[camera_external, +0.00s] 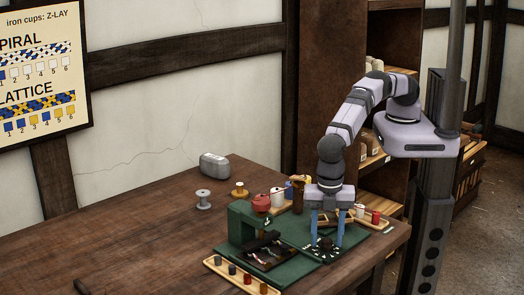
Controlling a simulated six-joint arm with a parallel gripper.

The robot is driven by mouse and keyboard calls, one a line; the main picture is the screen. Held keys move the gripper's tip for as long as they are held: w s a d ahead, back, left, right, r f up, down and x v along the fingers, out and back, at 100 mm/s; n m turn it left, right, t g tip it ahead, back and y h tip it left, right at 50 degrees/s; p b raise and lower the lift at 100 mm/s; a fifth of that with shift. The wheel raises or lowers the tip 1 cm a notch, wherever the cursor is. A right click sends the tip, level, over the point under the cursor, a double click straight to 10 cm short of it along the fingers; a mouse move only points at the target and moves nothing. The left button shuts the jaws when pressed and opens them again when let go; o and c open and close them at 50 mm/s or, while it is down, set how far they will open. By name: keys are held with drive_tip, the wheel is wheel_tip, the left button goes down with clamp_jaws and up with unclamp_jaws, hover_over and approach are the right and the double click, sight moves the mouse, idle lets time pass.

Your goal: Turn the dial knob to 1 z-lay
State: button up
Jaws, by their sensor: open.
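The dial knob (326,243) is a small dark knob on the green machine base (300,262). My gripper (327,240) points straight down over it, with its two blue fingers apart. In this view one finger is on either side of the knob. I cannot tell whether they touch it. The dial's marks and pointer are too small to read, so its setting cannot be told.
A green upright housing (241,222) stands left of the knob. A wooden tray with several small cups (240,276) lies in front, and another tray with spools (375,217) behind right. A grey metal box (214,165) sits farther back. The table's left side is mostly clear.

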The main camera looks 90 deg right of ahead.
sight(326, 240)
drive_tip(key=shift+c, duration=0.5)
drive_tip(key=c, duration=0.9)
drive_tip(key=shift+f+m+b, duration=0.15)
drive_tip(key=shift+m+b, duration=0.65)
drive_tip(key=shift+c, duration=0.2)
drive_tip(key=shift+m, duration=0.8)
drive_tip(key=o, duration=1)
drive_tip(key=shift+r, duration=0.2)
drive_tip(key=shift+o, duration=0.2)
drive_tip(key=shift+w+r+b, duration=0.1)
drive_tip(key=shift+r+b, duration=1.1)
drive_tip(key=shift+r, duration=2.45)
